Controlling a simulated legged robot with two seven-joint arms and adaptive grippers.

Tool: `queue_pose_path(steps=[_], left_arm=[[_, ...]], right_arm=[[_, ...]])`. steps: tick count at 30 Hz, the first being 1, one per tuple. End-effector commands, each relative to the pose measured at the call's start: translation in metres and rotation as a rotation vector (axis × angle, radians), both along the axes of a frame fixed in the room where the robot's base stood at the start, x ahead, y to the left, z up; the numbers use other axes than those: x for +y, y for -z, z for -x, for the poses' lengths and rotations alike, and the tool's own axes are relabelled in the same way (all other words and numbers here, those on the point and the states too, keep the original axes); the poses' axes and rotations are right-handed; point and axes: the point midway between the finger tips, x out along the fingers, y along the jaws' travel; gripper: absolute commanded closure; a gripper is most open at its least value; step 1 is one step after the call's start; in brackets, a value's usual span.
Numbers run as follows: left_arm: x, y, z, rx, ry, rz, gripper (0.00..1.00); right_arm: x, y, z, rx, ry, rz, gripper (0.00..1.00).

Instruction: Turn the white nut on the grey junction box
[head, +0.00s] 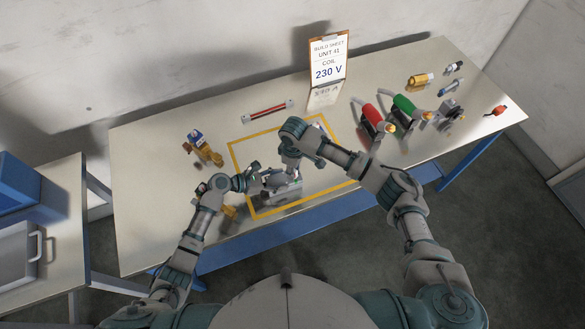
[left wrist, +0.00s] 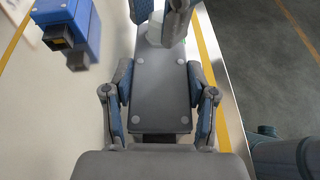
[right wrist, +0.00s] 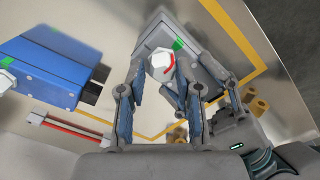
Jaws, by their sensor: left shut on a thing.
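The grey junction box (head: 285,193) lies inside the yellow outline on the table. My left gripper (head: 256,178) is shut on it; in the left wrist view its fingers press both sides of the box's flat screwed face (left wrist: 160,92). The white nut (right wrist: 160,66), with a red mark, shows on the box in the right wrist view, near a green patch. My right gripper (right wrist: 162,85) is open over the box, its fingertips apart on either side of the nut with gaps showing. In the head view my right arm hides the nut.
A blue unit (right wrist: 50,68) with black prongs and its own white nut lies beside the box. A red-striped bar (head: 268,112) and a brass valve with blue top (head: 203,150) lie nearby. Red (head: 372,114) and green (head: 404,105) handled parts lie right; a 230 V sheet (head: 328,60) stands behind.

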Motion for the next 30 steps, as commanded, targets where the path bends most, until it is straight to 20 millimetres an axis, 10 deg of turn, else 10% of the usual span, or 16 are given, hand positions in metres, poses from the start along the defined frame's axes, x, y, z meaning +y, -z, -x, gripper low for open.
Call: queue_pose_path(steps=[14, 30], left_arm=[[0.001, 0.002, 0.000, 0.002, 0.000, -0.005, 0.87], [0.000, 0.002, 0.000, 0.002, 0.000, -0.004, 0.87]], right_arm=[[0.000, -0.008, 0.000, -0.001, 0.000, -0.001, 0.47], [0.000, -0.110, -0.002, -0.001, 0.002, 0.000, 0.47]])
